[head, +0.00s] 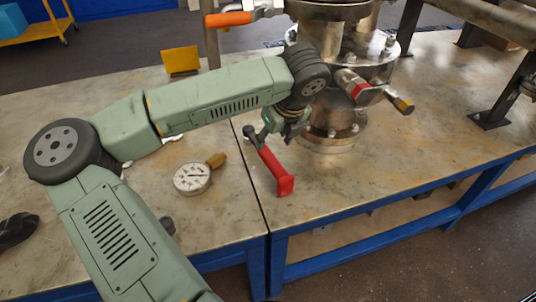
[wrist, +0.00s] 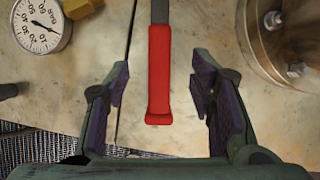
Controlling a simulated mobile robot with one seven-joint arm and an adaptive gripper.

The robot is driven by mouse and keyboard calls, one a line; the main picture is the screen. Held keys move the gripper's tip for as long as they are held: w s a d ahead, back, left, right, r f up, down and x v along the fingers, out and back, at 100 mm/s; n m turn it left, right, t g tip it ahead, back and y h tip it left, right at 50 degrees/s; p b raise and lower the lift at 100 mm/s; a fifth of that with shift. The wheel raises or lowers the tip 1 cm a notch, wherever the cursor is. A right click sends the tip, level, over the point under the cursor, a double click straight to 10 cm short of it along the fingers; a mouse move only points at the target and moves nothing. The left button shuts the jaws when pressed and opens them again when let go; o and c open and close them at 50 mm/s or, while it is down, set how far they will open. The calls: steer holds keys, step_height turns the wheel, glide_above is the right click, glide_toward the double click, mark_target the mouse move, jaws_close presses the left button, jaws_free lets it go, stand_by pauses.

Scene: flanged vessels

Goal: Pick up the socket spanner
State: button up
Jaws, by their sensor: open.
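The socket spanner (head: 276,172) has a red handle and a dark shaft. My gripper (wrist: 161,92) is open, with one dark finger on each side of the handle and a gap on both sides. In the head view my gripper (head: 284,122) is over the spanner's far end and partly hides it.
A pressure gauge (head: 192,178) with a brass fitting lies left of the spanner. A flanged steel vessel (head: 334,122) stands close behind and to the right. A yellow plate (head: 181,60) stands at the back. The tabletop to the right (head: 430,130) is largely clear.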

mark_target(268, 153)
steer(key=p+x, duration=0.1)
steer(key=x, duration=0.7)
steer(key=shift+f+p, duration=0.3)
steer(key=shift+f, duration=0.1)
steer(key=shift+c, duration=0.4)
jaws_close()
